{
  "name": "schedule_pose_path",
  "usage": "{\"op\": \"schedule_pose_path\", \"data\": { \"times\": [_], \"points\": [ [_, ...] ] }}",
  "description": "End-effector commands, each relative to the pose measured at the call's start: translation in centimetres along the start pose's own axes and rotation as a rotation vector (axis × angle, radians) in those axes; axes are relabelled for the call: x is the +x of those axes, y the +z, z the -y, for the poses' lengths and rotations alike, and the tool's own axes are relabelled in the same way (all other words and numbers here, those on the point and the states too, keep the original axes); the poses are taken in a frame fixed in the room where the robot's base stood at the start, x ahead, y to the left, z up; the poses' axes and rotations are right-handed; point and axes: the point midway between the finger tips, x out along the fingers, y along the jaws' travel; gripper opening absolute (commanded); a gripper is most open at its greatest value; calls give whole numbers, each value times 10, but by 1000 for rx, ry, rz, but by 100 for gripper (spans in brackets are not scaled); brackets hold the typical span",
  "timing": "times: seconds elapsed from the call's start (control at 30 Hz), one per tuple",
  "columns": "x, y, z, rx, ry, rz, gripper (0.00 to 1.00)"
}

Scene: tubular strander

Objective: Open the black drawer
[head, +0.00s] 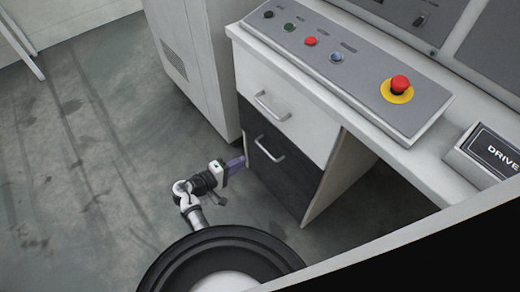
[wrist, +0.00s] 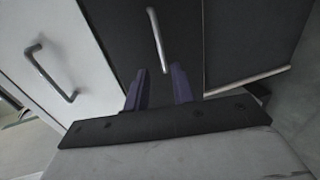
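The black drawer (head: 287,172) is the lower, dark front of the cabinet, below a white drawer. It looks shut, its front in line with the white one. Its light metal bar handle (head: 268,151) runs along the upper part. My gripper (head: 243,161), with purple fingers, is low in front of the cabinet, close to the handle's left end. In the wrist view my gripper (wrist: 158,71) is open and empty. There the black drawer (wrist: 115,35) fills the middle, and its handle (wrist: 155,35) lies ahead, its near end in line with the gap between the fingertips. No contact is visible.
The white drawer (head: 290,113) has its own bar handle (head: 270,106), also in the wrist view (wrist: 50,75). A control panel (head: 350,70) with buttons and a red emergency stop (head: 400,84) tops the cabinet. A grey machine housing (head: 190,60) stands left. The floor (head: 90,170) left is clear.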

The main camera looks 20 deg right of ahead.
Motion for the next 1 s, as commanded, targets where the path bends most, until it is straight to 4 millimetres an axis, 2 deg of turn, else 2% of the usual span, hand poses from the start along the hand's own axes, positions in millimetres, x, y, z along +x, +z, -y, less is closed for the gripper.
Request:
{"op": "schedule_pose_path", "data": {
  "times": [0.3,0.5,0.7,1.0],
  "points": [
    [68,0,3,5,-2,1,25],
    [102,-2,2,4,-2,-2,25],
    [120,-2,1,3,-2,-3,25],
    [122,-2,0,3,-3,-6,25]
  ]
}}
